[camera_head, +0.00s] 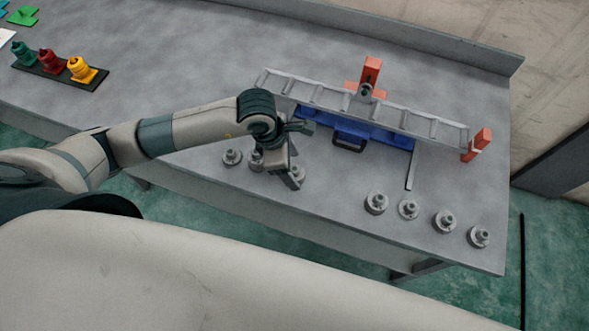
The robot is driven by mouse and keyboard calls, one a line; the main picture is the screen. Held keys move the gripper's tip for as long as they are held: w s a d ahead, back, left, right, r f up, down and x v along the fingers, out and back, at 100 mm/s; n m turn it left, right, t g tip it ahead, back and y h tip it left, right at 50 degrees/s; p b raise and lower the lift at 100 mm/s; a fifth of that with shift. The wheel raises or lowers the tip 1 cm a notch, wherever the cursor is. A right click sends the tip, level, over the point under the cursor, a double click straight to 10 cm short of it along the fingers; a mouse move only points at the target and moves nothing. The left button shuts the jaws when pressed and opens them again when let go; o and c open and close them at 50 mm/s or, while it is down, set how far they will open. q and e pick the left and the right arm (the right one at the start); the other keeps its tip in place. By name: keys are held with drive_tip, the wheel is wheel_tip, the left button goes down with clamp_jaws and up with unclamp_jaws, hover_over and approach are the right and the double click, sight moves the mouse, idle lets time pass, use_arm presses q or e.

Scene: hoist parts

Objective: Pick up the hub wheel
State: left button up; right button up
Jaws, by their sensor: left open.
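Several small round grey metal wheels with raised hubs stand along the front of the grey table. One group is at the left, with a wheel (232,157) and another wheel (255,161) partly hidden by my gripper. A third wheel (299,173) shows beside the gripper's fingers. The other group is at the right, including one wheel (376,203) and another (444,221). I cannot tell which one is the hub wheel meant. My left gripper (290,178) is open and points down over the left group. Its fingers hide part of the wheels there. My right gripper is not in view.
A black tray (35,67) with green, red and yellow parts is far left. The table's middle left is clear.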

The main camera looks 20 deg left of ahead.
use_arm(q)
drive_tip(key=shift+x, duration=1.2)
drive_tip(key=c, duration=1.6)
drive_tip(key=shift+w+r, duration=0.1)
drive_tip(key=shift+r, duration=0.1)
drive_tip(key=shift+c, duration=0.2)
drive_tip(key=shift+r, duration=0.5)
drive_tip(key=r+b, duration=0.1)
drive_tip(key=d+r+b, duration=0.1)
drive_tip(key=r, duration=0.1)
drive_tip(key=shift+d+r, duration=0.1)
drive_tip(key=s+d+r+b, duration=0.2)
drive_tip(key=d+r+b, duration=0.2)
drive_tip(key=d, duration=0.6)
drive_tip(key=shift+r, duration=1.3)
